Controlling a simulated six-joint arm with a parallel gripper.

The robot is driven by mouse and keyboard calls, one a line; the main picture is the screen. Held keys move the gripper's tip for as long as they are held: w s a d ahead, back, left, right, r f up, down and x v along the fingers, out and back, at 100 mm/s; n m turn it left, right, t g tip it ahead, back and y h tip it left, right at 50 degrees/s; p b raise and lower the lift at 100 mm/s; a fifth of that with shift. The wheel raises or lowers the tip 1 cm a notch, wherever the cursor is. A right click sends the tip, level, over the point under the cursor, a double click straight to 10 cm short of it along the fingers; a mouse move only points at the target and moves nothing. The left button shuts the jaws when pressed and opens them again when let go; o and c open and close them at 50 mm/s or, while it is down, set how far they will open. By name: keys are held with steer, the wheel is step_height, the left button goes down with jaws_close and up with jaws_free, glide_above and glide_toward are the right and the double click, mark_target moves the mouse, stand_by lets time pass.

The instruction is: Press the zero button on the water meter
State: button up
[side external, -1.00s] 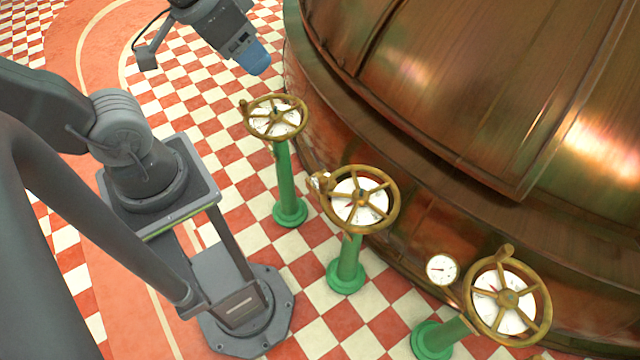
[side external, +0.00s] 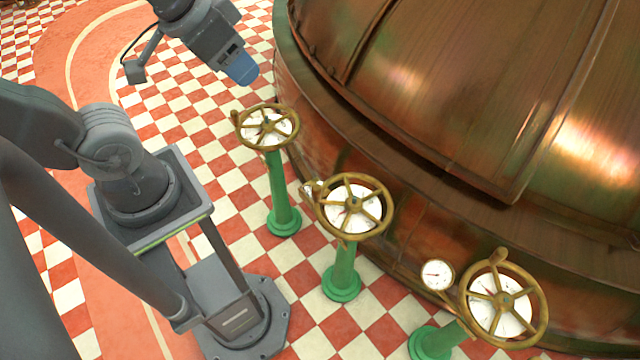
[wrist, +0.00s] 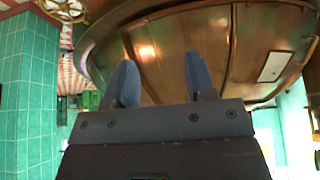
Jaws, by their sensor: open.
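My gripper (side external: 242,68) has blue fingers. It hangs at the top of the side view, above and a little left of the farthest handwheel, apart from it. In the wrist view my gripper (wrist: 157,68) has its fingers spread with nothing between them. No part is clearly recognisable as the water meter or its zero button. A small round white gauge (side external: 437,275) stands beside the nearest handwheel. White dials also show behind the spokes of the far brass handwheel (side external: 267,127), the middle handwheel (side external: 353,207) and the near handwheel (side external: 502,305).
A large copper kettle (side external: 430,90) fills the right side and also shows ahead in the wrist view (wrist: 165,60). Green posts (side external: 279,195) carry the handwheels. Checkered floor (side external: 190,110) lies open left of them. A green tiled wall (wrist: 28,100) is at left in the wrist view.

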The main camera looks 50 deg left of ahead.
jaws_close()
stand_by(1.5)
